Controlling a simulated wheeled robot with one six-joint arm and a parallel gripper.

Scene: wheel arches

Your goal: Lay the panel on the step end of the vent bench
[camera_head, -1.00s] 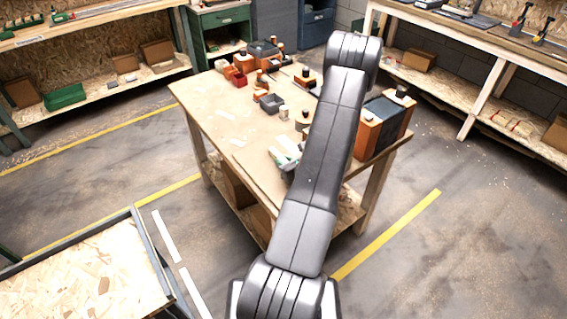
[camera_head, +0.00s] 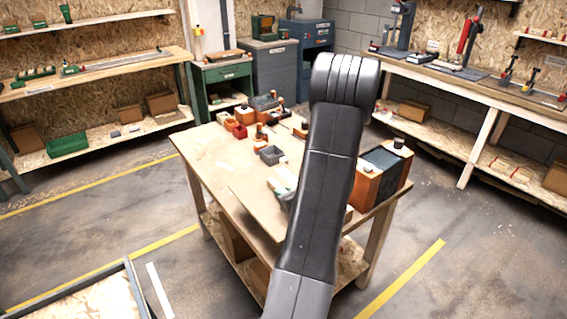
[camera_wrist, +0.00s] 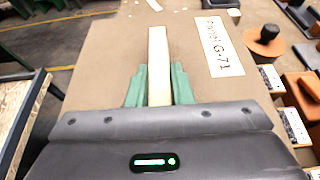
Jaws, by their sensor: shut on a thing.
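The panel is a flat brown board with a white label reading "Panel G-71" in the wrist view (camera_wrist: 115,55). A pale wooden strip (camera_wrist: 158,60) stands on it. My gripper (camera_wrist: 159,78) is shut on this strip with its green fingers. In the head view the panel (camera_head: 252,203) is over the near side of the middle workbench (camera_head: 205,160), partly hidden by my arm. Whether it touches the bench top is unclear. I cannot tell which bench is the vent bench or make out its step end.
An orange box with a dark top (camera_head: 382,172) stands at the workbench's right end. Small bins and blocks (camera_head: 240,128) crowd its far side. Shelves line the left and right walls. A cart with a pale top (camera_head: 95,305) is at the lower left. Floor on both sides is open.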

